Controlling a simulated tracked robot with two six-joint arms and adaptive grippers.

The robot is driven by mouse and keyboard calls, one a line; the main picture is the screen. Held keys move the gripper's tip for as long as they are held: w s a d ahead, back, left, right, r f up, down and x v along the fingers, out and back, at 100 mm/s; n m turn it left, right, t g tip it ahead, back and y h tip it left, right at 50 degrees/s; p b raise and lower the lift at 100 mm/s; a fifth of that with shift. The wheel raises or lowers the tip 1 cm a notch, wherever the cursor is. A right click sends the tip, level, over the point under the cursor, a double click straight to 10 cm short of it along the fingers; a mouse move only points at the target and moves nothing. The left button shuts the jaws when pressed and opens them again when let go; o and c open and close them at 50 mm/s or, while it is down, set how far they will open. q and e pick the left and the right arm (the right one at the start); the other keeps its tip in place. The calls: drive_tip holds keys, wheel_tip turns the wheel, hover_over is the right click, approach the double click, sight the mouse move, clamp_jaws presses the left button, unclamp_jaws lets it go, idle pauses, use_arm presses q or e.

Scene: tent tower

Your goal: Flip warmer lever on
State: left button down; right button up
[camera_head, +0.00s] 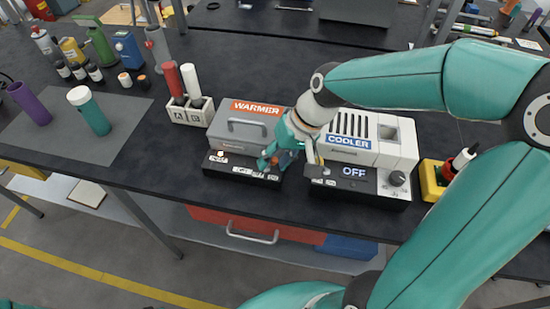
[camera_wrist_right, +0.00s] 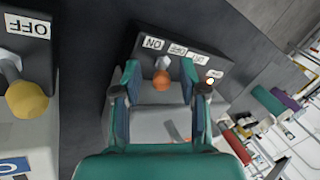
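The warmer (camera_head: 240,108) is a grey box with an orange WARMER label and a black front panel (camera_head: 222,168). Its lever has an orange knob (camera_wrist_right: 162,80), seen in the right wrist view by the panel's ON label (camera_wrist_right: 153,43). My right gripper (camera_head: 277,160) is at the right end of the panel. In the wrist view, its two fingers (camera_wrist_right: 160,90) stand open on either side of the orange knob, with a gap on each side. In the head view the gripper mostly hides the lever. My left gripper is not in view.
The cooler (camera_head: 390,150) stands just right of the warmer, with an OFF label and a yellow lever knob (camera_wrist_right: 27,98) in the wrist view. A white holder (camera_head: 190,112) with red and white cylinders stands to the left. A grey mat (camera_head: 80,150) holds purple and teal tubes.

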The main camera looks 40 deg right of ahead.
drive_tip(key=v, duration=1.2)
drive_tip(key=shift+d+f, duration=0.1)
